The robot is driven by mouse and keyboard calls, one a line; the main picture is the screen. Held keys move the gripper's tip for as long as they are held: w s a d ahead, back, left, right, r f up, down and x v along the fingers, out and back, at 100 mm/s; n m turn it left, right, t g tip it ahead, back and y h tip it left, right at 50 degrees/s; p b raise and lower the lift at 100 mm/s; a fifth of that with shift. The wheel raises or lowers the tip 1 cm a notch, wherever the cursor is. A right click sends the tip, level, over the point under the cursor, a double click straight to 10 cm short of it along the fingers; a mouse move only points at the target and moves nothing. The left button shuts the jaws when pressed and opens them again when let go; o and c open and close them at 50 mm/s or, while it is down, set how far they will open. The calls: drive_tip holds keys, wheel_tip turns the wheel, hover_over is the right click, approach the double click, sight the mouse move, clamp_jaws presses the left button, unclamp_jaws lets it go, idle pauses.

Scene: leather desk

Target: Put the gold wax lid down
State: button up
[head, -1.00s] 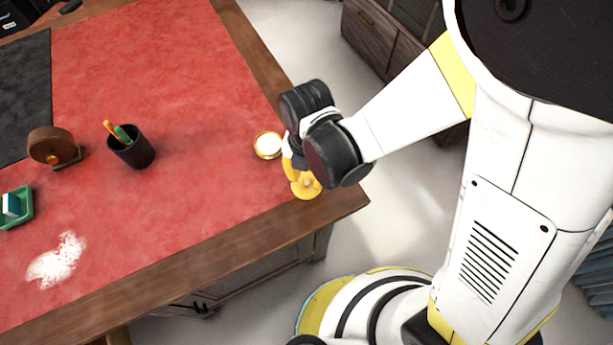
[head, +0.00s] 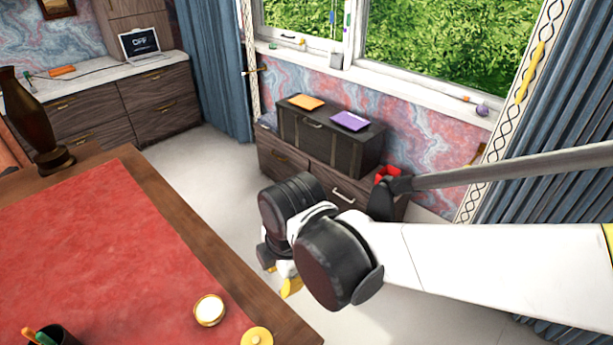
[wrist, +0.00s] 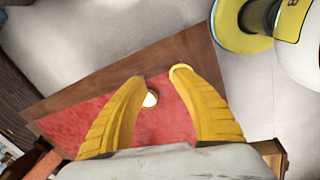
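The gold wax lid (head: 257,337) lies on the desk near its right edge, cut by the bottom of the head view. The open wax tin (head: 209,310), gold-rimmed with pale wax, stands on the red leather just left of it. The tin also shows between my fingers in the wrist view (wrist: 150,99). I cannot make out the lid in the wrist view. My gripper (wrist: 162,73) is open and empty, its yellow fingers spread. In the head view my gripper (head: 291,287) is beyond the desk's right edge in the picture, apart from the lid and partly hidden by my wrist.
The red desk top (head: 110,245) has a wooden border. A dark pen cup (head: 50,338) stands at bottom left and a brown vase (head: 32,120) at the far corner. A low cabinet with a dark chest (head: 330,137) stands under the window.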

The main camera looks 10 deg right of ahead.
drive_tip(key=s+d+r+m+t, duration=0.1)
drive_tip(key=d+r+m+t, duration=0.1)
drive_tip(key=d+r+m, duration=0.2)
drive_tip(key=s+d+r+m+t+h, duration=0.1)
drive_tip(key=d+r+m, duration=0.3)
drive_tip(key=d+m, duration=0.6)
drive_tip(key=m+t, duration=0.1)
drive_tip(key=m, duration=0.6)
drive_tip(key=shift+r+t, duration=0.2)
drive_tip(key=shift+t, duration=0.2)
drive_tip(key=shift+s, duration=0.15)
